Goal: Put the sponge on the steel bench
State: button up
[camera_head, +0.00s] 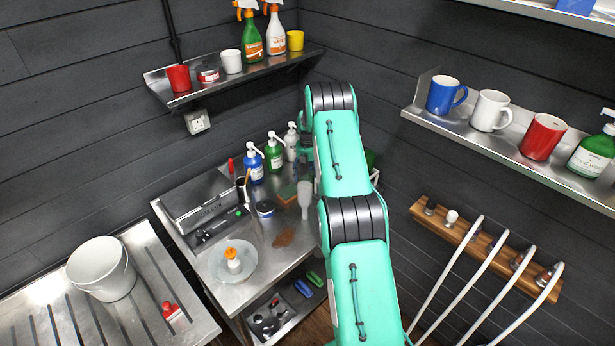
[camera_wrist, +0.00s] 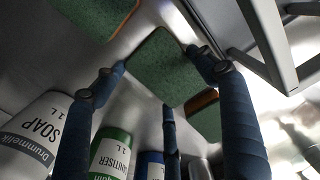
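A green-topped sponge (camera_wrist: 163,62) lies between the spread fingertips of my gripper (camera_wrist: 166,82) in the wrist view. The fingers look open around it; I cannot tell whether any touches it. Two more green pads show there, one at the upper left (camera_wrist: 95,16) and one with an orange edge at the right (camera_wrist: 206,116). In the head view, a brownish sponge-like block (camera_head: 287,194) lies on the steel bench (camera_head: 217,262) beside my arm. My arm hides much of the gripper area there.
Pump bottles, blue (camera_head: 254,166), green (camera_head: 274,155) and white (camera_head: 291,142), stand at the bench's back. A white bucket (camera_head: 101,268) stands on the slatted surface at left.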

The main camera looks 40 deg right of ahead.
aim_at(307, 176)
jog(key=shift+o, duration=1.4)
jog(key=shift+r, duration=0.15)
notch_tip(307, 176, up, 12)
jog(key=shift+b, duration=0.3)
jog(key=shift+r, duration=0.1)
